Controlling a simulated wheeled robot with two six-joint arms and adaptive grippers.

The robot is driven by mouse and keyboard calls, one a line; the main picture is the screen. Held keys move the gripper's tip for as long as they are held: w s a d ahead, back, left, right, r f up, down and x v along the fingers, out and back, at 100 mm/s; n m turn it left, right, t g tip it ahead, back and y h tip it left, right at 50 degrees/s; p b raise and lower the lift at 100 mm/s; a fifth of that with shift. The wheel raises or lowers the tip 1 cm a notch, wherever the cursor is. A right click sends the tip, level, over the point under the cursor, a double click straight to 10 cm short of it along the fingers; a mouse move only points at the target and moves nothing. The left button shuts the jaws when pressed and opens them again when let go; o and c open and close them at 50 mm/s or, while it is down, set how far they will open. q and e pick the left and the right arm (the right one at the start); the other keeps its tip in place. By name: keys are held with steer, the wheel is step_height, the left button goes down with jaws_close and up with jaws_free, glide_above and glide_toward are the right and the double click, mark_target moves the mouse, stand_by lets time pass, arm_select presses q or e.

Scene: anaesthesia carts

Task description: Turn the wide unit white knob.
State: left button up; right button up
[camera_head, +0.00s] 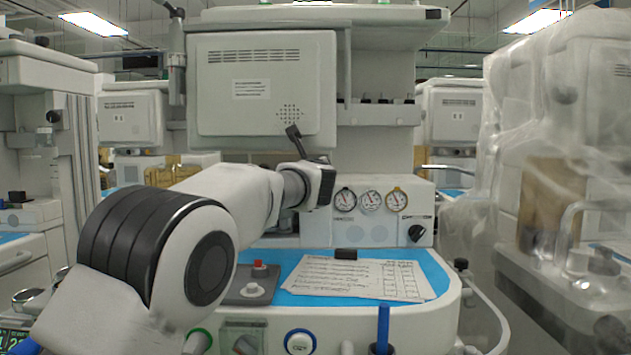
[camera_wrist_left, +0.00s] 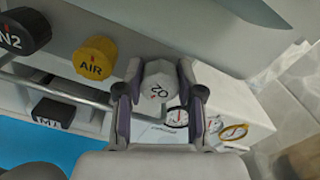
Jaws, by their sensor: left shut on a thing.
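The white knob (camera_wrist_left: 160,82), marked O2, sits on the front of the unit in the left wrist view. My left gripper (camera_wrist_left: 159,72) is shut on it, one finger on each side. A red mark shows on the knob's face. In the head view my left arm reaches across to the middle unit (camera_head: 388,215), and its end hides the knob there. My right gripper is in neither view.
Beside the white knob are a yellow AIR knob (camera_wrist_left: 95,57) and a black N2 knob (camera_wrist_left: 25,31). Round gauges (camera_head: 370,200) and a black knob (camera_head: 416,233) are on the panel. Papers (camera_head: 355,277) lie on the blue worktop (camera_head: 440,275). A plastic-covered cart (camera_head: 560,150) stands at right.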

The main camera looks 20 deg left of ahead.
arm_select(q)
steer(key=n+b, duration=0.2)
steer(key=n, duration=0.1)
steer(key=shift+f+n, duration=0.1)
steer(key=shift+n, duration=0.2)
steer(key=n+b, duration=0.2)
steer(key=n, duration=0.1)
steer(key=shift+a+n, duration=0.1)
steer(key=shift+n, duration=0.2)
steer(key=n+b, duration=0.2)
steer(key=n, duration=0.2)
steer(key=shift+n+b, duration=0.45)
steer(key=shift+n, duration=1.15)
steer(key=o, duration=0.9)
